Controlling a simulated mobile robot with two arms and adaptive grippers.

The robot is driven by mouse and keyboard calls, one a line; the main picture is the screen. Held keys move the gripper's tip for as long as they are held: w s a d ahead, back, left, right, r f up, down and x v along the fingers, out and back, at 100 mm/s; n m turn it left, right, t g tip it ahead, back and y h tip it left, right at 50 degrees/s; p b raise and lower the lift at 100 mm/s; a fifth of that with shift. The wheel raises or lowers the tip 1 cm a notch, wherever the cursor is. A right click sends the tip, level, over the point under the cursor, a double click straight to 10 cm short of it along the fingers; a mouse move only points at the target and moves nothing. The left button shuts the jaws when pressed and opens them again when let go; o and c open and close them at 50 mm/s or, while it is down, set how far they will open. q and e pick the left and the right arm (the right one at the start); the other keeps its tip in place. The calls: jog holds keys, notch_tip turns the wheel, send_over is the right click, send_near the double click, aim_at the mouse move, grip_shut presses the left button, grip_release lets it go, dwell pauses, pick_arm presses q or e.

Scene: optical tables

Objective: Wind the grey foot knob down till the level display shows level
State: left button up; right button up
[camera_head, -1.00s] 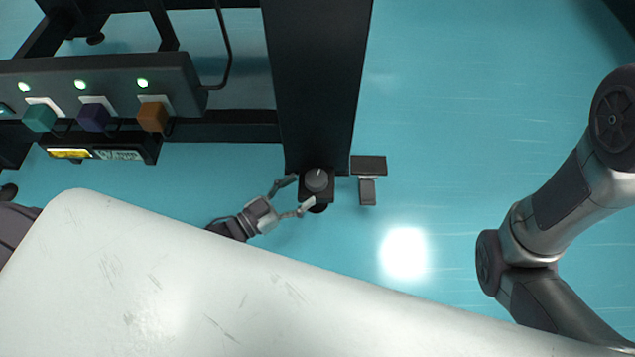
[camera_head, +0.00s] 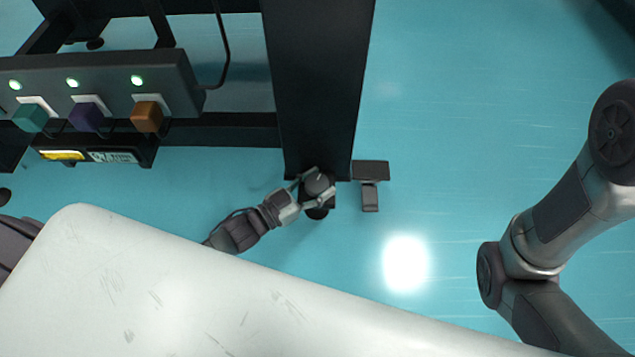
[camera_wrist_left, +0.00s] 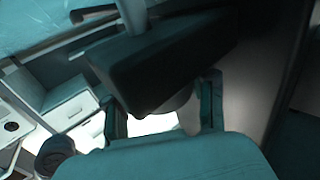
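The grey foot knob (camera_head: 317,184) is at the near end of the broad black beam in the head view. My left gripper (camera_head: 320,182) reaches it from the lower left, with one finger on each side of the knob. The fingers look spread, and I cannot make out firm contact. In the left wrist view the two fingers (camera_wrist_left: 162,112) are apart below a dark block, with a pale grey piece partly visible between them. I cannot pick out a level reading in either view. My right gripper is out of view.
A black bar (camera_head: 95,85) with green lights and teal, purple and orange blocks is at upper left. A small dark bracket (camera_head: 370,172) stands just right of the knob. A large white surface (camera_head: 200,300) fills the lower foreground.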

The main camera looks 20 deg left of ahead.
pick_arm(q)
jog(key=shift+m+g+h, duration=0.4)
jog(key=shift+h, duration=0.1)
jog(key=shift+a+m+g+h, duration=0.1)
jog(key=shift+m+g+h, duration=0.5)
jog(key=shift+h, duration=0.1)
jog(key=shift+w+m+g+h, duration=0.1)
jog(key=shift+m+g+h, duration=0.6)
jog(key=shift+g, duration=0.2)
jog(key=m+g+h+b, duration=0.1)
jog(key=m+g+h, duration=0.1)
jog(key=g, duration=0.1)
jog(key=shift+f, duration=0.15)
jog(key=shift+m+g+h+b, duration=0.8)
jog(key=shift+m+g, duration=0.9)
jog(key=shift+g, duration=0.6)
jog(key=shift+s, duration=0.2)
jog(key=o, duration=0.9)
